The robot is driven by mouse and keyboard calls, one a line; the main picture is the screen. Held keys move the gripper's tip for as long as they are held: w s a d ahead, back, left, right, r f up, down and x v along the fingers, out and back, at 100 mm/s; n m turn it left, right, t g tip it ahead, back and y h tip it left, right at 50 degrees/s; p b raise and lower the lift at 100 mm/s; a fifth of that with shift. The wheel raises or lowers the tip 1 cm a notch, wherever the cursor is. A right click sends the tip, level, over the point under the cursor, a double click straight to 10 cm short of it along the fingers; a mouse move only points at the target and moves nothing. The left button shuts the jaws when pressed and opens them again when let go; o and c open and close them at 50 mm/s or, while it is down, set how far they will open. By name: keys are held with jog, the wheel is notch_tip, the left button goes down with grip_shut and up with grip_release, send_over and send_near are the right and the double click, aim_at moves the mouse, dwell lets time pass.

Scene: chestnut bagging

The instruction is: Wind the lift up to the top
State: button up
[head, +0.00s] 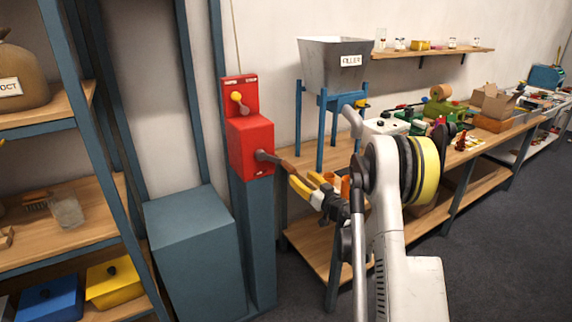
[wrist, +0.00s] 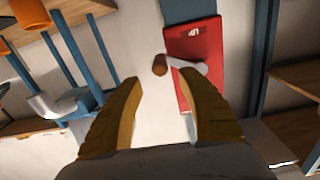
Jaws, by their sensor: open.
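A red winch box (head: 250,145) sits on a blue post. A dark crank sticks out of its front and ends in a brown handle (head: 284,164). The wrist view also shows the red box (wrist: 208,42), a pale crank arm and the end of the brown handle (wrist: 160,65). My gripper (head: 302,178) has yellow fingers spread open, close to the handle's outer end. In the wrist view the handle end appears between the open fingertips (wrist: 160,76), with nothing gripped. I cannot tell whether a finger touches it.
A yellow-knobbed lever (head: 237,97) is on the red panel above the box. A blue block (head: 195,245) stands left of the post, beside shelves (head: 60,240). A grey hopper (head: 335,62) on blue legs and a cluttered workbench (head: 478,150) stand right. Dark floor is clear at lower right.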

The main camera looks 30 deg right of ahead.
aim_at(287, 165)
jog(key=shift+w+f, duration=0.15)
jog(key=shift+w, duration=0.2)
jog(key=w+b, duration=0.1)
jog(key=w, duration=0.5)
jog(key=w+b, duration=0.1)
jog(key=w, duration=0.3)
jog(key=shift+a+b, duration=0.3)
jog(key=shift+b, duration=0.05)
grip_shut()
